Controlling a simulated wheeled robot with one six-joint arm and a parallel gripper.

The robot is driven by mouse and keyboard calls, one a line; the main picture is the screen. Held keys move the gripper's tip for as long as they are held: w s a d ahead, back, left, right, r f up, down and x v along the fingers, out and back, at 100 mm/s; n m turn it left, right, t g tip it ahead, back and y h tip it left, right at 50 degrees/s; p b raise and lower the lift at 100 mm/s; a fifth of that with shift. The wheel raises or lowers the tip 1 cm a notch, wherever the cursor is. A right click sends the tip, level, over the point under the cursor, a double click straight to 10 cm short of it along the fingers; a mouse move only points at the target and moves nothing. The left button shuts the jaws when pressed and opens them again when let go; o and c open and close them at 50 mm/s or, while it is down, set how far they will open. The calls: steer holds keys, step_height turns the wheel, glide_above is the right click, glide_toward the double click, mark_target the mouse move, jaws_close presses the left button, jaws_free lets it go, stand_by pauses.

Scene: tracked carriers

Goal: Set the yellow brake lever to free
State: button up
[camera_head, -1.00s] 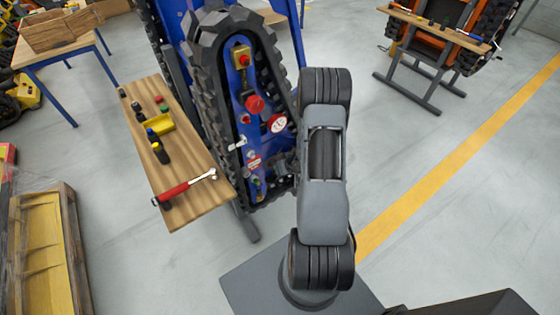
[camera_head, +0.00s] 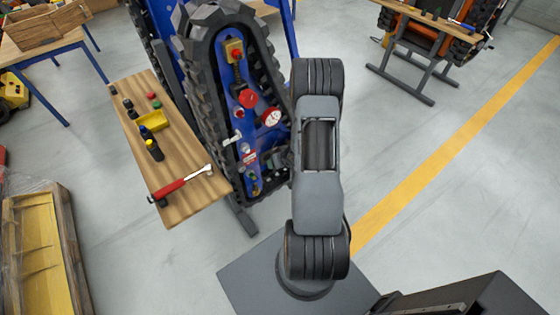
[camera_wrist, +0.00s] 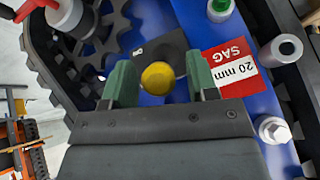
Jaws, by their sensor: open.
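The yellow brake lever shows in the wrist view as a round yellow knob (camera_wrist: 157,75), seen nearly end-on in front of a dark plate on the blue panel. My gripper (camera_wrist: 159,80) is open, with one green-padded finger on each side of the knob. Small gaps seem to show between the knob and the pads; I cannot tell whether either touches. The lever's shaft is mostly hidden, so its setting cannot be read. In the head view my arm hides the gripper and this part of the blue panel (camera_head: 247,122).
A red "20 mm SAG" label (camera_wrist: 230,64), a silver bolt (camera_wrist: 273,130), a metal post (camera_wrist: 281,50) and a green cap (camera_wrist: 219,8) lie close by. Black track (camera_head: 188,75) surrounds the panel. A wooden bench (camera_head: 190,203) with a red-handled wrench (camera_head: 181,184) stands left.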

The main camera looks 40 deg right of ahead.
steer(key=p+v, duration=0.3)
steer(key=v, duration=1)
steer(key=shift+s+r, duration=0.25)
steer(key=shift+r, duration=0.05)
steer(key=shift+d, duration=0.1)
